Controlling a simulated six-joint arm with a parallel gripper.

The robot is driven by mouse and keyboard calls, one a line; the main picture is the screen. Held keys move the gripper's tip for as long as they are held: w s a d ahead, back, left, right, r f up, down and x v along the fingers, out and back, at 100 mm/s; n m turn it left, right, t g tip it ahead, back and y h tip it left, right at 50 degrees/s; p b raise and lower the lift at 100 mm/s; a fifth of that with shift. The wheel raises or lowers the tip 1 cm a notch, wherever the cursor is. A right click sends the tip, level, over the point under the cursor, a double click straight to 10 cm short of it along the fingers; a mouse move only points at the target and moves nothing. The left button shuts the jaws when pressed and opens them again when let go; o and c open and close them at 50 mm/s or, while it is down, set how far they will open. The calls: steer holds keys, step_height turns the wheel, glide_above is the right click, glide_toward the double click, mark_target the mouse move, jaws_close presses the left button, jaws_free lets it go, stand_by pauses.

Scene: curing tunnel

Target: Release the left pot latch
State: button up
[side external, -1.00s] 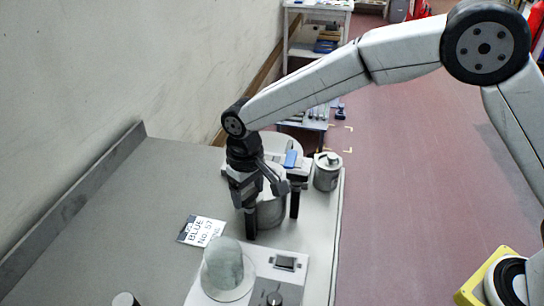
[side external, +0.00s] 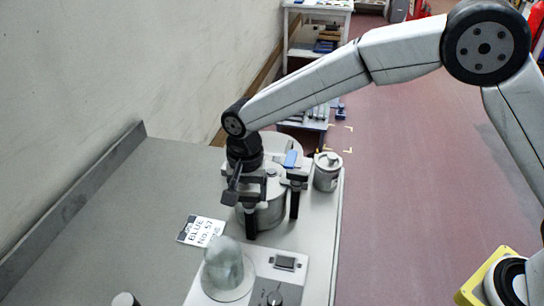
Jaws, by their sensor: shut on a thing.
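A round metal pot (side external: 268,217) stands on the grey bench, near its right edge. My gripper (side external: 272,222) is over it from above, with one dark finger on the pot's left side and the other on its right. It is shut on the pot. My gripper's body covers much of the lid and upper rim. I cannot make out the left latch or tell its state.
A small lidded metal can (side external: 327,171) stands close to the right of the pot. In front are a label card (side external: 202,231) and a scale-like device (side external: 285,263) with a glass dome (side external: 223,263). The bench's left side is clear.

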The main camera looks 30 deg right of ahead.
mark_target(249, 193)
steer(key=shift+m, duration=0.9)
steer(key=o, duration=1.1)
steer(key=shift+r, duration=0.15)
steer(key=shift+r, duration=3.8)
